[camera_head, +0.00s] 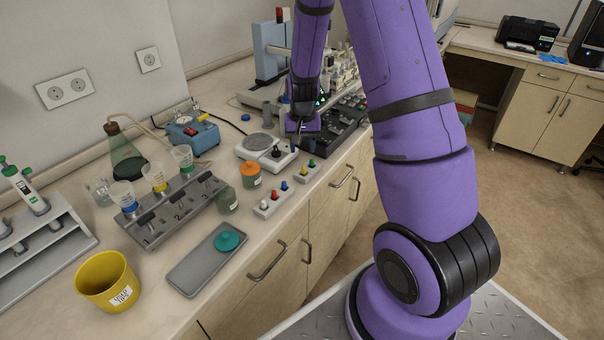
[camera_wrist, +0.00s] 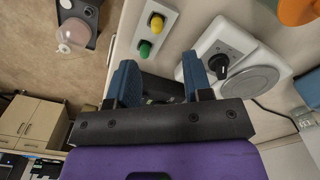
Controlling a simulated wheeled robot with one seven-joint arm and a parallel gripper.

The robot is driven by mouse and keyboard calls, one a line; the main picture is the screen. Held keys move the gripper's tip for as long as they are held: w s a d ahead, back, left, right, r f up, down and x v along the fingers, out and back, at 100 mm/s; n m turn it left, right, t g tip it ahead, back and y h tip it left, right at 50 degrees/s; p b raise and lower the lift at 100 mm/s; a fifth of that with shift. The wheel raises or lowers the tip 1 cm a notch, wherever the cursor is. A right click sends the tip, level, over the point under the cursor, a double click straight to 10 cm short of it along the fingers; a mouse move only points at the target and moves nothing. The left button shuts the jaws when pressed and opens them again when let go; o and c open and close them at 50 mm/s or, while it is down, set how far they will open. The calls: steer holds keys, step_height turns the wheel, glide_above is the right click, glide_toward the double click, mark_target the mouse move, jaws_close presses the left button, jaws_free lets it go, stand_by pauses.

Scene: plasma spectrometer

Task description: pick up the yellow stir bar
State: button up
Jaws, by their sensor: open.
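A small yellow piece (camera_head: 304,171) stands beside a green one (camera_head: 312,162) on a white block at the counter's front edge. In the wrist view the yellow piece (camera_wrist: 156,21) and the green piece (camera_wrist: 146,50) sit on the same white block, the green nearer my gripper. I take the yellow piece for the stir bar, but cannot be sure of its shape. My gripper (camera_wrist: 160,82) has its two blue fingers apart with nothing between them. In the head view my gripper (camera_head: 297,139) hangs beyond the block, over the counter, partly hidden by the arm's wrist.
A white hotplate (camera_head: 281,161) with a black knob stands left of my gripper. An orange-capped jar (camera_head: 250,177) and a second white block (camera_head: 270,206) with small coloured pieces are nearer. A dark panel (camera_head: 346,124) lies beyond.

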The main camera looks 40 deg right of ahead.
mark_target(304, 167)
steer(key=shift+s+f, duration=0.15)
steer(key=shift+f, duration=1.9)
steer(key=shift+s+f, duration=0.1)
steer(key=shift+f, duration=1.9)
jaws_close()
